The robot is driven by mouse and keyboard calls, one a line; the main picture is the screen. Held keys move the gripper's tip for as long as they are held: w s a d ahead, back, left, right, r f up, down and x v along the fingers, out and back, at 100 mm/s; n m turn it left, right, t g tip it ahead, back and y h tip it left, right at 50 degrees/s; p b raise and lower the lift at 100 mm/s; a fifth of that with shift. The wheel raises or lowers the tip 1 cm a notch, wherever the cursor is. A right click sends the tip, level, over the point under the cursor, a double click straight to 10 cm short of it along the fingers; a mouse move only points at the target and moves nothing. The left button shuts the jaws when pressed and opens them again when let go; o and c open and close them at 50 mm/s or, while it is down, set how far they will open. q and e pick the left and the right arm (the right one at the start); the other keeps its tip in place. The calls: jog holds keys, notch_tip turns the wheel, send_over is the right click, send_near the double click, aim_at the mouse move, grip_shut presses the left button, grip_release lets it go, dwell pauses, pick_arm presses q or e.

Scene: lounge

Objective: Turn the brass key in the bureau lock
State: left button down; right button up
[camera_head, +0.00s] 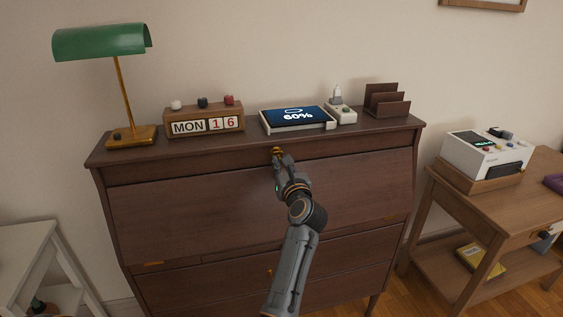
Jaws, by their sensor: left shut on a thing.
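The dark brown bureau (180,212) stands against the wall with its sloping front closed. The brass key (277,150) is at the lock near the top edge of the front, in the middle. Only a small golden part of it shows above my fingertips. My left gripper (278,157) reaches up to it from below and is shut on the key. The lock plate is mostly hidden behind the gripper, and I cannot tell which way the key is turned. My right gripper is not in view.
On the bureau top stand a green lamp (103,42), a calendar block (205,118), a tablet (298,117) showing 60%, a small white device (340,112) and a brown letter rack (387,101). A side table (500,205) with a white machine (487,153) stands to the right.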

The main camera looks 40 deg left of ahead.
pick_arm(q)
jog(key=shift+r+m+p, duration=0.15)
jog(key=shift+m+p, duration=0.85)
jog(key=shift+p, duration=0.15)
jog(key=shift+a+m+p, duration=0.1)
jog(key=shift+m+p, duration=0.3)
jog(key=shift+p, duration=0.2)
jog(key=shift+r+m+p, duration=0.1)
jog(key=shift+m+p, duration=1.1)
jog(key=shift+p, duration=0.25)
